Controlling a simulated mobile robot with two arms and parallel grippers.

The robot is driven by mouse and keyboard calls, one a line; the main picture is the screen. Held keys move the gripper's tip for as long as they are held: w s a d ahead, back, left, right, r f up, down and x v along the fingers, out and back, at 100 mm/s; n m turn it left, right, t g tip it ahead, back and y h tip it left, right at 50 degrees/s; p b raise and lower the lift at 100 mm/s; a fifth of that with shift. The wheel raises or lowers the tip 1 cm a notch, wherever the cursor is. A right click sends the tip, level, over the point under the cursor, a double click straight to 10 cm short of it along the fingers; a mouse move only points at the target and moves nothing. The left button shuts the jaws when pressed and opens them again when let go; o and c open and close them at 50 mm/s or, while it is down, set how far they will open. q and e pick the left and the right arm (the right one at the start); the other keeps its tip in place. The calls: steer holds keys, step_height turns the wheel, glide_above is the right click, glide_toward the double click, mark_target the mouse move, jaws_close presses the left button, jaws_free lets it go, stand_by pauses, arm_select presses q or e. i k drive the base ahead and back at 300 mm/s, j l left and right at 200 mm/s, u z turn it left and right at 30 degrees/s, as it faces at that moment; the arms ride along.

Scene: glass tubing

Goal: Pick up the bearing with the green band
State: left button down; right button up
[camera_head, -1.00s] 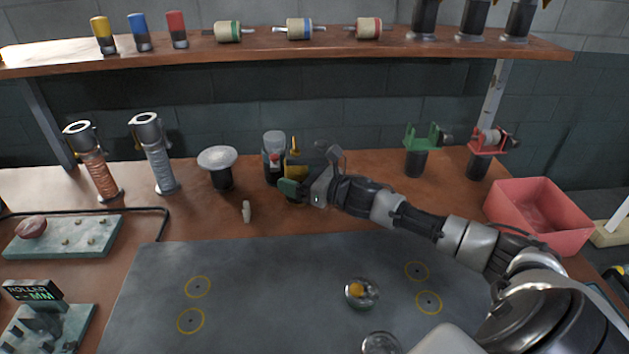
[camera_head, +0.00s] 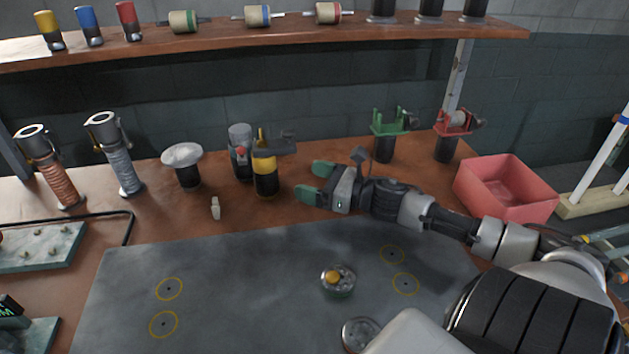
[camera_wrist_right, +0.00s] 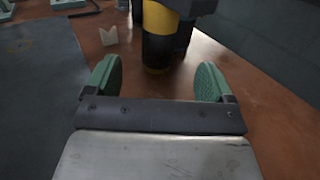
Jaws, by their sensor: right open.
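The bearing with the green band (camera_head: 184,21) is a cream cylinder with axle ends. It lies on the wooden shelf along the back wall, left of a blue-banded bearing (camera_head: 258,16) and a red-banded one (camera_head: 328,13). My right gripper (camera_head: 314,182) is low over the bench, far below and to the right of the green-banded bearing. Its green-padded fingers are open and empty, also in the right wrist view (camera_wrist_right: 158,80), which shows no bearing. My left gripper is not in view.
A black-and-yellow bottle-like tool (camera_head: 265,172) stands just ahead of my right fingers. Behind the arm are a green stand (camera_head: 384,150), a red stand (camera_head: 447,146) and a pink bin (camera_head: 505,205). Yellow, blue and red-topped cylinders (camera_head: 88,27) stand left of the bearings.

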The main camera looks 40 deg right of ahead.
mark_target(339, 281)
steer(key=k, duration=2)
